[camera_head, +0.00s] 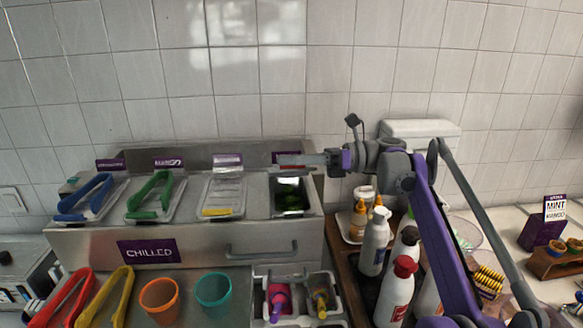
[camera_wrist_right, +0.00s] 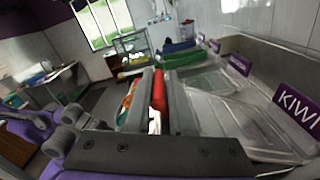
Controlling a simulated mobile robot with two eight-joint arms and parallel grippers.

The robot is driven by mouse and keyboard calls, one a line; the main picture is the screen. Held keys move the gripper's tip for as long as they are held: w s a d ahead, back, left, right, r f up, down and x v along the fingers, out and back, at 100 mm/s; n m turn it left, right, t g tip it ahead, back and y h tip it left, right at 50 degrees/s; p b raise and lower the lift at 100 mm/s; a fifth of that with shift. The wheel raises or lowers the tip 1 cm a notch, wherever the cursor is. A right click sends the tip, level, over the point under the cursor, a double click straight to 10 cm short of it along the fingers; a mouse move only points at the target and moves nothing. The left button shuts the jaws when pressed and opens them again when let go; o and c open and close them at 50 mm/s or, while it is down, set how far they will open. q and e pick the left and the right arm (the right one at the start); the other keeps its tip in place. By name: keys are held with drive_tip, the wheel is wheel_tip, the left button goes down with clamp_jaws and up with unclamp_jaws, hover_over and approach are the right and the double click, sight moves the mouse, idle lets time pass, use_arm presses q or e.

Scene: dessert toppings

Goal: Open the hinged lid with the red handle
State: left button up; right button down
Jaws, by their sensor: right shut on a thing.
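The red handle (camera_head: 290,155) shows as a thin red strip at my right gripper (camera_head: 300,160), above the rightmost compartment of the chilled unit. In the right wrist view the red handle (camera_wrist_right: 160,92) sits between the two grey fingers of my right gripper (camera_wrist_right: 158,100), which are shut on it. The rightmost compartment (camera_head: 276,210) lies below the gripper with its front uncovered and green pieces (camera_head: 292,197) showing inside. The lid's clear panel is hard to make out in the head view, so its exact angle cannot be told. My left gripper is not in view.
To the left is a closed clear lid with a yellow handle (camera_head: 216,212). Green tongs (camera_head: 152,195) and blue tongs (camera_head: 84,198) lie farther left. White bottles (camera_head: 374,243) stand right of the unit, under my right arm. A KIWI sign (camera_wrist_right: 298,108) stands behind the compartment.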

drive_tip(key=shift+w+r+m, duration=0.4)
drive_tip(key=shift+w+r, duration=0.05)
drive_tip(key=shift+r, duration=0.15)
drive_tip(key=c, duration=0.8)
unclamp_jaws()
drive_tip(key=shift+d, duration=0.1)
drive_tip(key=d, duration=1)
drive_tip(key=shift+d+p, duration=0.3)
drive_tip(key=shift+d, duration=0.05)
